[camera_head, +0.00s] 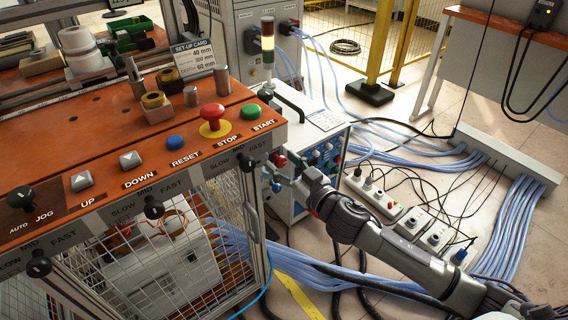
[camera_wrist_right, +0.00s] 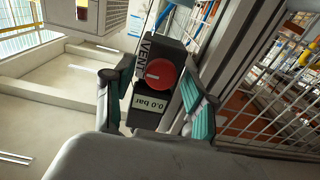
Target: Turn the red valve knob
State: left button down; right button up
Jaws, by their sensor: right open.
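The red valve knob (camera_wrist_right: 158,75) is round with a pale line across it. It sits on a dark box (camera_wrist_right: 167,49) marked "VENT", beside a label (camera_wrist_right: 149,104) reading "0.0 bar". My right gripper (camera_wrist_right: 154,84) is open, with one teal-padded finger on each side of the knob and box in the right wrist view. I cannot tell if either finger touches. In the head view my right gripper (camera_head: 277,174) reaches the bench's right side, where the knob (camera_head: 281,161) shows small and partly hidden. My left gripper is not in view.
The orange control bench (camera_head: 110,130) carries a red stop button (camera_head: 212,113) and other buttons. A mesh guard (camera_head: 160,255) stands below it. A cabinet (camera_head: 318,150) is just behind my right gripper. Blue cables (camera_head: 400,140) and sockets (camera_head: 375,195) lie on the floor at the right.

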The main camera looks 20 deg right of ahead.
jog(key=shift+c, duration=0.3)
grip_shut()
